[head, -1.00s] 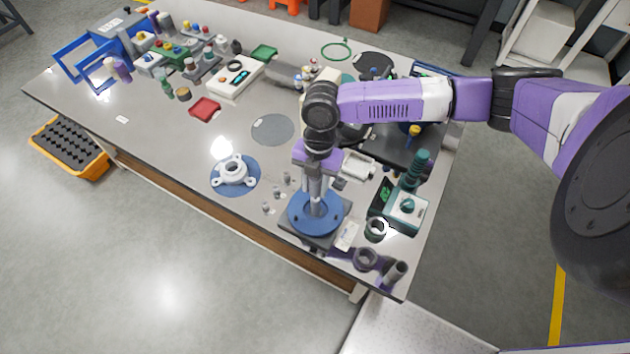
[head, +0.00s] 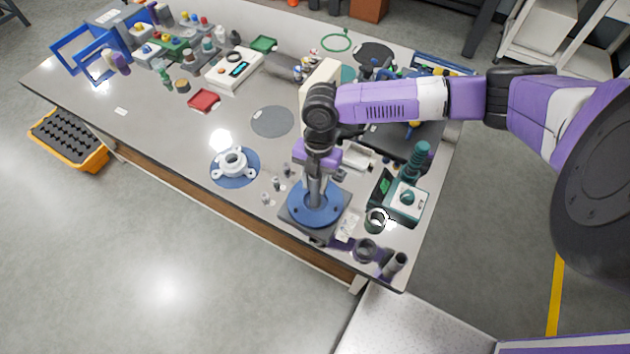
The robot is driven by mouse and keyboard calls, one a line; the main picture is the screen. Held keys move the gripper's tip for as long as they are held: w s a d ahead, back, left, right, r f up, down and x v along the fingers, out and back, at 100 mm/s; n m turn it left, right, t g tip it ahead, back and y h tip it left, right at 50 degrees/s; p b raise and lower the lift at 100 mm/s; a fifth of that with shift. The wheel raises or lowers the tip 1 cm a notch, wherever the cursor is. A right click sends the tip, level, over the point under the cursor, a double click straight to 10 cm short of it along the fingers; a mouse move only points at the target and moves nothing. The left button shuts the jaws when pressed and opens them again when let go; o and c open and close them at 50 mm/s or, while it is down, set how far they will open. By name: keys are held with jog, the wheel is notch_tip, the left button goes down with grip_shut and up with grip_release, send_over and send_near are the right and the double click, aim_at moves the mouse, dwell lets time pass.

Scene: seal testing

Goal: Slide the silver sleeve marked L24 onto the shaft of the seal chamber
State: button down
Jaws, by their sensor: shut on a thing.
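The seal chamber is a blue round flange (head: 330,211) on a dark square base near the table's front edge. A silver upright piece (head: 315,190) rises from its middle. My gripper (head: 316,172) points down directly over the flange, shut on what looks like the silver sleeve around or at the top of the shaft. The gripper body hides the upper end. Sleeve and shaft cannot be told apart here, and no L24 mark is readable.
A white flanged housing (head: 233,163) sits on a blue disc to the left, with small silver pieces (head: 277,184) between. A teal device (head: 407,197), dark rings (head: 376,220) and a grey tube (head: 394,264) stand to the right.

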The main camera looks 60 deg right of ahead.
aim_at(315, 206)
jog(key=shift+f, duration=0.15)
jog(key=shift+f+b, duration=0.65)
jog(key=shift+f, duration=1.05)
jog(key=shift+f, duration=0.15)
jog(key=shift+f+b, duration=0.6)
jog(key=shift+f, duration=0.35)
jog(key=shift+f, duration=0.2)
jog(key=shift+f, duration=0.5)
jog(key=shift+f+b, duration=0.85)
jog(key=shift+f, duration=0.15)
dwell(0.5)
